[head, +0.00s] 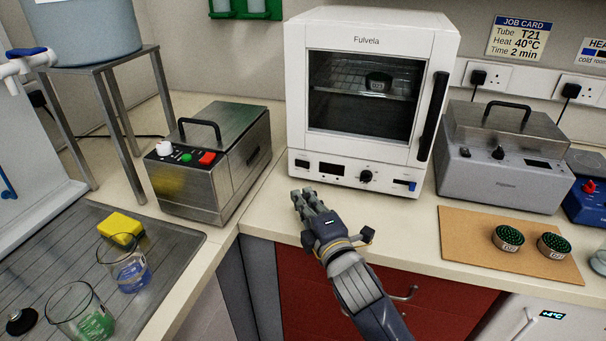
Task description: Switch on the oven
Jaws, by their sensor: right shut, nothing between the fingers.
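The white oven (443,60), marked Fulvela, stands at the back middle of the bench with its door shut. A dark round container (378,83) sits on the rack behind its glass. The lower front panel has a dark rocker switch (303,164) at the left, a small dark display (332,171), a black knob (366,176) and a blue slider-like control (409,185) at the right. The display shows no lit digits. My right gripper (306,197) is shut and empty, in front of and below the panel's left part, apart from the switch. My left gripper is not in view.
A steel box with coloured buttons (222,160) stands left of the oven, and a grey lidded bath (490,180) stands right. Two green-topped containers (508,238) (554,247) are on a brown board (465,234). Beakers (128,273) and a yellow sponge (121,228) are at the left.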

